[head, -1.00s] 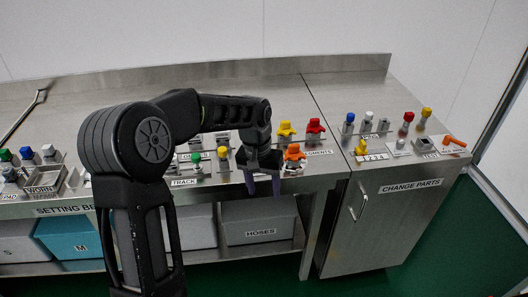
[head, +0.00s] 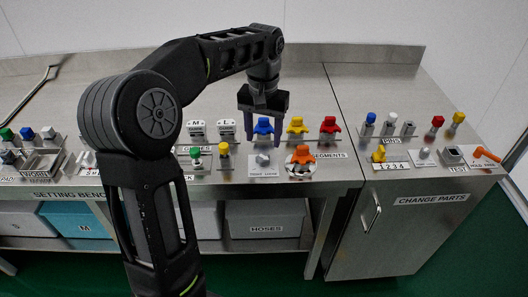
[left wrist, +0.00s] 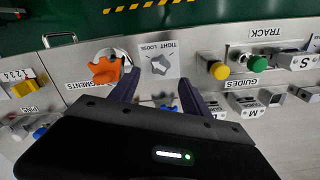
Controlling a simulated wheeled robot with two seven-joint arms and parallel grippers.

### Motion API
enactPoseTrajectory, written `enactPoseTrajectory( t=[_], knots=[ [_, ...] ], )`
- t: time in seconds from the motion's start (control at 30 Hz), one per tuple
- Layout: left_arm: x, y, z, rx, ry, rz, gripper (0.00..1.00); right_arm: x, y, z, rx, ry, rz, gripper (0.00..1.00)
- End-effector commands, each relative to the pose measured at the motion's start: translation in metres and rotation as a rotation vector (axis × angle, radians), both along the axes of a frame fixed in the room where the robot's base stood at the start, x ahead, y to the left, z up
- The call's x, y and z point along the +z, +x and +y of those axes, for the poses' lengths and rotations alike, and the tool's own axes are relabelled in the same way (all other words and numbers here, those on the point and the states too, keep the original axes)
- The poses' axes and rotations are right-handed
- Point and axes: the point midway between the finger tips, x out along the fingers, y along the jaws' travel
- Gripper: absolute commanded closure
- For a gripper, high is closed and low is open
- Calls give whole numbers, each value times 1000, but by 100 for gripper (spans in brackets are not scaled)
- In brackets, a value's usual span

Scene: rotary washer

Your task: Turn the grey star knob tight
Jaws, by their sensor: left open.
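The grey star knob (head: 263,160) sits on a small white plate on the bench, left of an orange segment. In the left wrist view the knob (left wrist: 159,65) shows on its plate marked TIGHT and LOOSE, just beyond the fingertips. My left gripper (head: 263,115) is open and points down, behind the knob as seen from the head and apart from it. In the left wrist view the two fingers of my left gripper (left wrist: 158,88) are spread, with nothing held. My right gripper is not in view.
A blue segment (head: 263,127) stands close to my left fingers; part of it shows between them in the left wrist view. The orange segment (head: 301,155) is right of the knob; yellow (head: 295,125) and red (head: 329,125) segments stand behind. Green (head: 196,154) and yellow (head: 224,150) knobs are left.

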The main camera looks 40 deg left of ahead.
Motion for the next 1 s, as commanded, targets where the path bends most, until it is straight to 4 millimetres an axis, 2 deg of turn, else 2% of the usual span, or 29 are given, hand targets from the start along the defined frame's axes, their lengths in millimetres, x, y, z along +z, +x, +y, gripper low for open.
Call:
enactPoseTrajectory(
  t=[0.3,0.43,0.77,1.0],
  knots=[
    [-48,-1,0,0,-1,4,45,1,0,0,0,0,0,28],
    [-63,-1,0,1,-1,2,45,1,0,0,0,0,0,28],
    [-68,0,0,0,0,0,45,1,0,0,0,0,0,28],
    [-68,0,0,0,0,0,63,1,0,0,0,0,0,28]
  ],
)
